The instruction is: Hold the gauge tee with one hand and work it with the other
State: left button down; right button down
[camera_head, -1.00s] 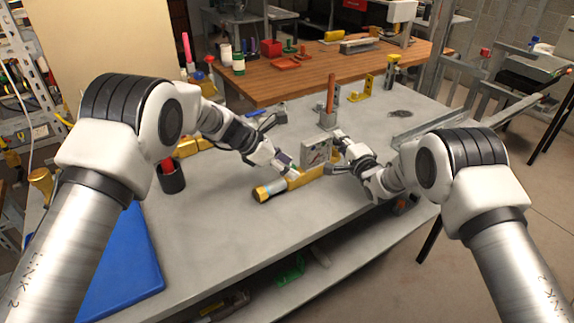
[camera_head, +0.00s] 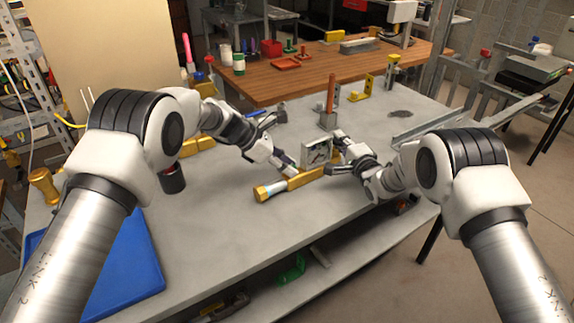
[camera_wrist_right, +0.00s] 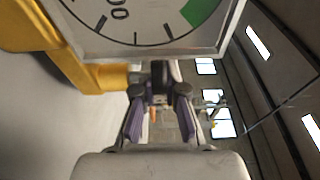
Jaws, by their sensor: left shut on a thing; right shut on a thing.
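The gauge tee is a brass-yellow pipe (camera_head: 272,191) lying along the grey bench, with a square white-framed gauge (camera_head: 318,152) standing up from it. My left gripper (camera_head: 290,171) is shut on the pipe, left of the gauge. My right gripper (camera_head: 334,169) is shut on the tee at its right side, by the gauge; its exact grip is hard to see from the head. In the right wrist view, the gauge face (camera_wrist_right: 140,14) with a green band fills the top, and the yellow body (camera_wrist_right: 80,65) runs into a stub at the fingers (camera_wrist_right: 158,98).
A blue tray (camera_head: 110,262) lies at the front left. A dark cup (camera_head: 172,178) stands near my left arm. An upright orange-brown rod on a grey block (camera_head: 328,119) stands behind the gauge. The bench in front of the pipe is clear.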

pick_arm(q)
jog(key=shift+w+m+g, duration=0.2)
jog(key=shift+m+g, duration=1.3)
jog(key=shift+m, duration=0.5)
jog(key=c, duration=0.8)
grip_release()
jog(key=shift+c, duration=0.2)
jog(key=shift+n, duration=0.3)
